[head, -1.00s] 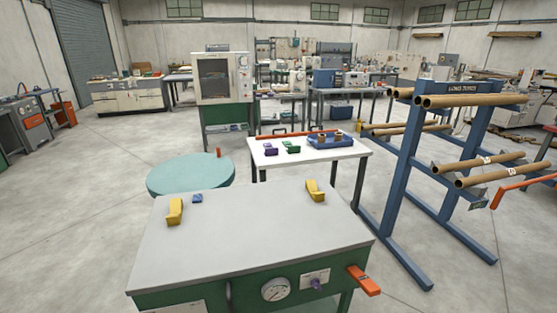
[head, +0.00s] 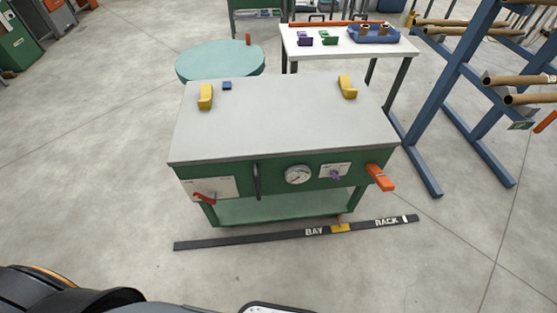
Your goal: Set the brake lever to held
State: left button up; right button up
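The winder bench has a grey top (head: 285,115) and a green front panel. At the left of the panel is a red lever (head: 206,196) on a white plate (head: 228,186), lying nearly level with a slight slant. A dark upright handle (head: 257,180) is right of it. An orange handle (head: 381,178) sticks out at the right corner. No label readable here tells which one is the brake lever. A dial gauge (head: 298,175) and a purple knob (head: 336,174) are between them. Neither gripper is in view.
A dark floor strip (head: 270,237) marked BAY and RACK, with a yellow marker (head: 341,228), lies before the bench. A round teal table (head: 220,62), a white table (head: 345,43) and a blue tube rack (head: 455,85) stand behind and right. Floor at left is clear.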

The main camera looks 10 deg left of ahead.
aim_at(200, 196)
jog(key=j+u, duration=0.1)
jog(key=u, duration=0.25)
jog(key=j+u, duration=0.15)
jog(key=u, duration=0.2)
jog(key=j+u, duration=0.1)
jog(key=u, duration=0.25)
